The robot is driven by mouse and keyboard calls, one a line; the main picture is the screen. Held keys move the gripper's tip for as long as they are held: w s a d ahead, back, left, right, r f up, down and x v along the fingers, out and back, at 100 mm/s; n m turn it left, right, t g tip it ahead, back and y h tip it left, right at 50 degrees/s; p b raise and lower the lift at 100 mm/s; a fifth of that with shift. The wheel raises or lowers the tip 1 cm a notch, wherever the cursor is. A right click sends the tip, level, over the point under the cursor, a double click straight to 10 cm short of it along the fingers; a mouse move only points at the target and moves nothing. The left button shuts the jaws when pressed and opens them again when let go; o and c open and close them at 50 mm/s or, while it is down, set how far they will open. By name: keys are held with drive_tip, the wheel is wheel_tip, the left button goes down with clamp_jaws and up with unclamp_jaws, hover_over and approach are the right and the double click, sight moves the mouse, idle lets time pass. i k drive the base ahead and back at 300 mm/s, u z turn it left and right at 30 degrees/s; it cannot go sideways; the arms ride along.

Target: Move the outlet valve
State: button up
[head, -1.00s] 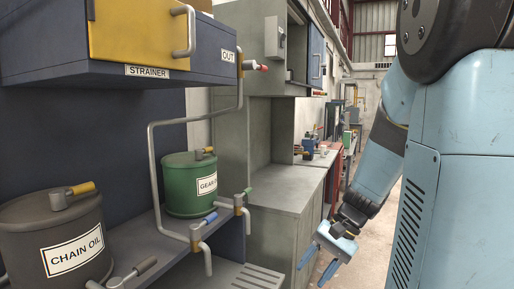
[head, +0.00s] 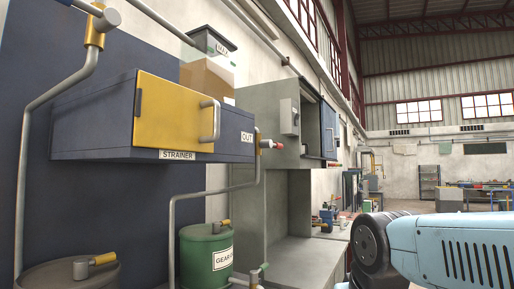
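The strainer box has a yellow door (head: 170,113) with a grey handle, and the door looks shut. My gripper is not in view; only part of my light blue arm shows at the lower right, well to the right of the valve.
Another brass valve (head: 95,32) on a thick pipe is at upper left. A green gear oil drum (head: 203,255) and a dark drum (head: 65,275) stand below the strainer box. A grey cabinet (head: 262,115) stands behind the valve. Open hall lies at the right.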

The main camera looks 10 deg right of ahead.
sight(264, 143)
drive_tip(key=k, duration=1.15)
drive_tip(key=z, duration=0.6)
drive_tip(key=i, duration=2.1)
drive_tip(key=u, duration=0.5)
drive_tip(key=k, duration=0.9)
drive_tip(key=u, duration=0.15)
drive_tip(key=i, duration=0.9)
drive_tip(key=z, duration=0.05)
